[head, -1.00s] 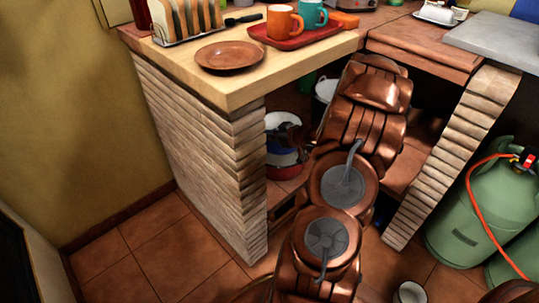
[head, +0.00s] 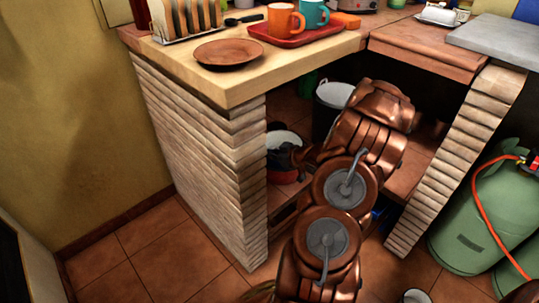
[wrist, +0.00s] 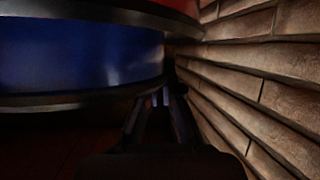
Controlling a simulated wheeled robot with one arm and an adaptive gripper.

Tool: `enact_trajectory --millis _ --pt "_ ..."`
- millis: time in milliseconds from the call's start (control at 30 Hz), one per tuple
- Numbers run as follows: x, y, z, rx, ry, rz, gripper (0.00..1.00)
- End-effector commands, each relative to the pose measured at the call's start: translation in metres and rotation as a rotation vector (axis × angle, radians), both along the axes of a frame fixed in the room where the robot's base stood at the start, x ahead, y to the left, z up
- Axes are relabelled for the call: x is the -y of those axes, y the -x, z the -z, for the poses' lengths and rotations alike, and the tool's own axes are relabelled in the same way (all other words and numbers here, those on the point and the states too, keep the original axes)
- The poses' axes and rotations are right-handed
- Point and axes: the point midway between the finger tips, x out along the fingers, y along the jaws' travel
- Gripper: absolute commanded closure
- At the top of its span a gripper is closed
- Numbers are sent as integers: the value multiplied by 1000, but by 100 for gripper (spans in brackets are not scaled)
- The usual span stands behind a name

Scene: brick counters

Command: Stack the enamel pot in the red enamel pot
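The enamel pot (head: 285,138), blue outside and pale inside, is low under the counter, upright as far as I can see. The red enamel pot (head: 284,177) is directly below it. The blue pot's lower part looks inside or against the red pot's top; the exact seating is hidden. The wrist view shows the blue wall (wrist: 80,62) close up, with a red strip (wrist: 184,28) against its dark edge. My gripper (wrist: 161,99) is at the blue pot's side by its rim. Its fingers are dark, and their grip on the pot is unclear.
A brick pillar (head: 215,165) borders the alcove on the left, and its bricks (wrist: 255,85) run close beside my gripper in the wrist view. A large dark pot (head: 330,105) stands behind my arm. The wooden counter (head: 190,82) hangs above. Green gas cylinders (head: 470,215) stand right.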

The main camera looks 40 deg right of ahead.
Motion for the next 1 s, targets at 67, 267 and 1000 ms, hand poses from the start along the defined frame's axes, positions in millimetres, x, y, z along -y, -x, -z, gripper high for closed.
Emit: enact_trajectory --millis 67,267,1000 --pt "0 0 2 0 0 0 100" --pt "0 0 7 -1 -1 1 100" --pt "0 0 12 -1 -1 1 69"
